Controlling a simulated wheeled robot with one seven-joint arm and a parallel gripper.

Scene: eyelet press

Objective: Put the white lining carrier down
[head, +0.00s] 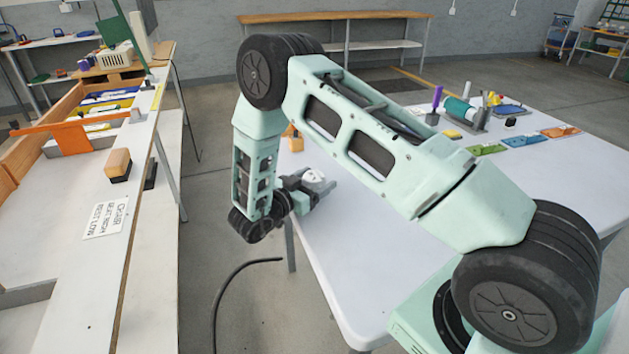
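My gripper (318,190) is at the left edge of the white table (370,285), small and partly hidden by its own wrist. A small white piece (314,176) shows right at the gripper. It could be the white lining carrier, but I cannot make out its shape. The fingers are too small to tell whether they are open or shut on it, or whether it touches the table.
Flat green (487,149), blue (524,140) and orange (560,131) pieces lie at the table's right. A teal-and-white device (461,111) stands behind them. The table's front middle is bare. A left bench holds a sign (106,215).

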